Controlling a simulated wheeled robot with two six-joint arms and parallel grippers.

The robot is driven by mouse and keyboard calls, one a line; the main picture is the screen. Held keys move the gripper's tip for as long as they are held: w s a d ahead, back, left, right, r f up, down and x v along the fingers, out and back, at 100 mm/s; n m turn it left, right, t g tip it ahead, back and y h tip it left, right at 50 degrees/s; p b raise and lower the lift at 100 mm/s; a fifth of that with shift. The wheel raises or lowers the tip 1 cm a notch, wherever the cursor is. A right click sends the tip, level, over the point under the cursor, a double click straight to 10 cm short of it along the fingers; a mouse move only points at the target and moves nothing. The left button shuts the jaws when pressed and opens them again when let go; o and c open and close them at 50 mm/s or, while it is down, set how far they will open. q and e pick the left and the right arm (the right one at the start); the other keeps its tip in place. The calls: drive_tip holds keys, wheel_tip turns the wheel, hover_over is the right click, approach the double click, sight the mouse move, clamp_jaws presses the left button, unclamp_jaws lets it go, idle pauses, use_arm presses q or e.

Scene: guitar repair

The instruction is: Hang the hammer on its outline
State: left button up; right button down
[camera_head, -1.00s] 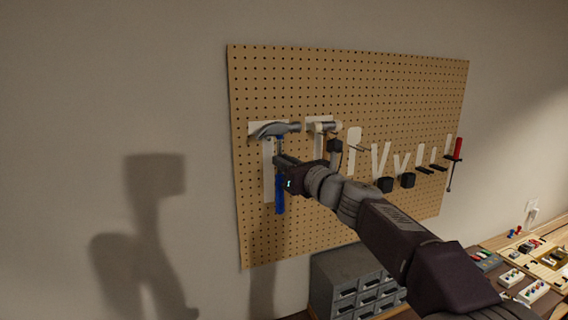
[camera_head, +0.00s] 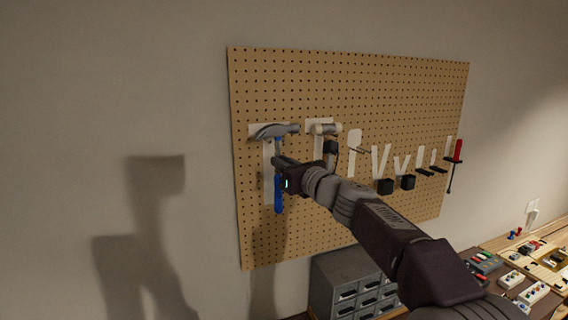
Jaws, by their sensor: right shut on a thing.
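The hammer (camera_head: 278,131) has a grey claw head and a blue handle (camera_head: 278,196). It is upright in front of the left white hammer outline (camera_head: 268,187) on the pegboard (camera_head: 253,232), with its head over the outline's top and slightly right of it. I cannot tell whether it touches the board or a hook. My right gripper (camera_head: 279,174) is shut on the blue handle below the head and hides part of it. My left gripper is not in view.
A mallet with a pale head (camera_head: 326,129) hangs to the right, partly hidden by my arm. More white outlines and a red-handled screwdriver (camera_head: 457,150) are further right. A grey drawer cabinet (camera_head: 345,283) stands below. The workbench at lower right holds several small parts.

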drive_tip(key=shift+d+p+x, duration=0.25)
drive_tip(key=shift+p+x, duration=0.55)
drive_tip(key=shift+x, duration=0.9)
drive_tip(key=shift+w+f+b, duration=0.2)
drive_tip(key=shift+f+b, duration=0.35)
drive_tip(key=shift+b, duration=0.05)
drive_tip(key=c, duration=1.4)
unclamp_jaws()
drive_tip(key=shift+o, duration=0.2)
drive_tip(key=shift+f, duration=0.1)
drive_tip(key=b+v, duration=0.4)
drive_tip(key=v, duration=0.5)
